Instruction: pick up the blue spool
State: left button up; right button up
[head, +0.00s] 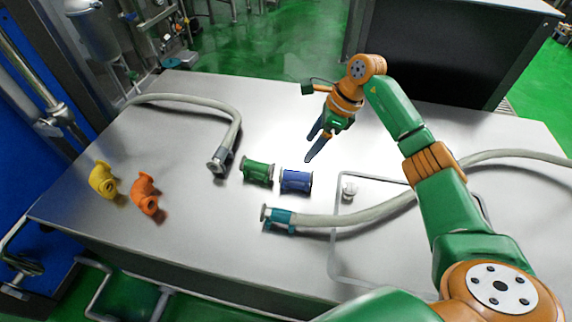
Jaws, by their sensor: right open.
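The blue spool (295,181) lies on its side on the grey metal table, near the middle of the head view. A green spool (258,172) lies just to its left, with a small gap between them. My right gripper (309,147) is above and a little behind the blue spool, its dark fingers pointing down and to the left. It is open, with nothing between its fingers, and appears apart from the spool. My left gripper is not in view.
A hose with a teal end (283,218) lies in front of the blue spool and runs right. Another hose (232,130) curves behind on the left. Yellow (103,181) and orange (146,194) elbow fittings stand at left. A small pale fitting (349,189) is right of the spool.

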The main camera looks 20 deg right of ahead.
jog(key=b, duration=0.3)
send_near(298, 172)
jog(key=shift+w+a+f, duration=0.35)
jog(key=shift+w+a, duration=0.15)
jog(key=shift+a, duration=0.05)
jog(key=f+b, duration=0.3)
jog(key=shift+s, duration=0.25)
jog(key=x, duration=0.7)
jog(key=shift+w+a+p, duration=0.1)
jog(key=shift+a+p, duration=0.05)
jog(key=shift+p, duration=0.15)
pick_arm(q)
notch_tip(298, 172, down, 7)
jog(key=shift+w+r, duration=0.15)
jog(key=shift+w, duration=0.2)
pick_arm(e)
grip_shut()
